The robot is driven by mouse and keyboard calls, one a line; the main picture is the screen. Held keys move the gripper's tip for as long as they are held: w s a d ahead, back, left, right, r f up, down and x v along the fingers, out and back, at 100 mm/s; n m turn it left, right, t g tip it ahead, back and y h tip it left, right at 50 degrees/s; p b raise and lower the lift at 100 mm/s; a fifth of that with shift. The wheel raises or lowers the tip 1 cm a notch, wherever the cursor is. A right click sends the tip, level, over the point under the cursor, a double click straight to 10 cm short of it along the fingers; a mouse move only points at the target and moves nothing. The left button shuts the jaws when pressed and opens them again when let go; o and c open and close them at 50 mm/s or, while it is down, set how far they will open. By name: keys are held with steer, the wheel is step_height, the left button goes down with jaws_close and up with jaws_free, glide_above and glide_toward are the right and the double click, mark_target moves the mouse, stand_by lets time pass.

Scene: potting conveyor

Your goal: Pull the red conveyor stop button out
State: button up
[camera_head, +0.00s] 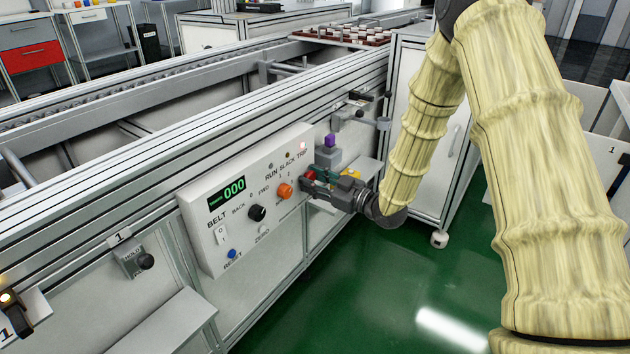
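The red conveyor stop button (309,174) shows as a small red patch at the right end of the white control panel (205,256). My gripper (318,184) is at that end of the panel, with its fingertips at the button. The fingers cover most of the button. I cannot tell whether they are closed on it or only beside it, nor whether the button is in or out.
The panel carries a green display (234,190) reading 000, a black knob (257,213), an orange knob (285,191), a blue reset button (232,254) and a lit trip lamp (303,147). A purple-topped part (330,141) stands just behind my gripper. Green floor (370,290) is open in front.

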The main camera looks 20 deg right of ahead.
jaws_close()
steer(key=shift+s+d+r+p, duration=0.15)
steer(key=shift+s+d+p, duration=0.3)
steer(key=shift+p, duration=0.3)
steer(key=shift+s+d+f, duration=0.15)
steer(key=shift+s+f, duration=0.05)
steer(key=o, duration=0.8)
jaws_free()
steer(key=shift+s+d, duration=0.1)
steer(key=shift+d, duration=0.05)
steer(key=shift+a, duration=0.2)
steer(key=v, duration=1.2)
